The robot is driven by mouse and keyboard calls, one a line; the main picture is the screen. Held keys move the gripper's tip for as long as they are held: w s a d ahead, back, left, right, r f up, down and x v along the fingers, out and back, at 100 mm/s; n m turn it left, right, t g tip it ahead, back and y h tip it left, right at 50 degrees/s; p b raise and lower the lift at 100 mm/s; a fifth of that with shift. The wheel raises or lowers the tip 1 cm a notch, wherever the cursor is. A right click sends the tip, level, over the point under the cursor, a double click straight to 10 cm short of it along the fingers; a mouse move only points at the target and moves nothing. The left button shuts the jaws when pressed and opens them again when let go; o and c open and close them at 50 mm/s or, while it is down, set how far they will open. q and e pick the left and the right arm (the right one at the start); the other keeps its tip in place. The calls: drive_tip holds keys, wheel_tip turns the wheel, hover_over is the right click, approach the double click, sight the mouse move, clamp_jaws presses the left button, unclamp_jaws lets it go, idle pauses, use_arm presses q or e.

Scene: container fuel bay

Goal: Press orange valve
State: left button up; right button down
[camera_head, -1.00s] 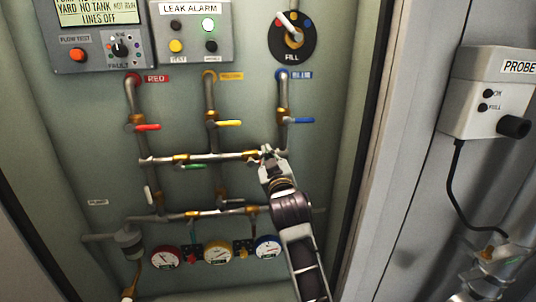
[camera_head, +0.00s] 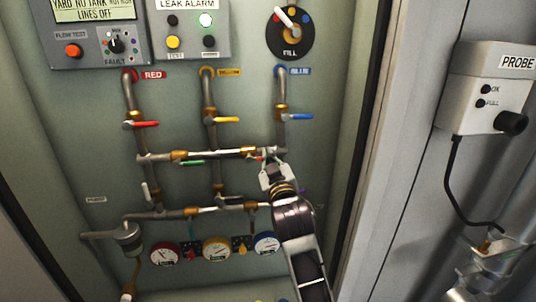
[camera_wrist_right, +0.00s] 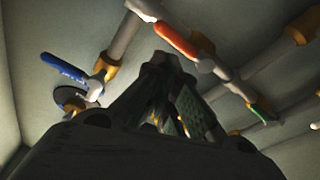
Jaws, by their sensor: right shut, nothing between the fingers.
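The orange valve lever (camera_wrist_right: 176,41) shows in the right wrist view, on a pipe just beyond my fingertips and slightly right of them. In the head view my right gripper (camera_head: 269,156) is at the right end of the upper horizontal pipe (camera_head: 225,154). It covers that end, and I cannot make out the orange lever there. My right gripper also shows from behind in the wrist view (camera_wrist_right: 172,62), shut and empty. Whether it touches the lever or pipe is unclear. My left gripper is not in view.
Red (camera_head: 145,124), yellow (camera_head: 226,120) and blue (camera_head: 299,116) levers sit above, and a green lever (camera_head: 192,162) left of my gripper. Gauges (camera_head: 217,249) line the lower wall. A fill dial (camera_head: 290,33) is above. The bay's edge and probe box (camera_head: 487,88) stand right.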

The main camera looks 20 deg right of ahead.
drive_tip(key=shift+v, duration=1.9)
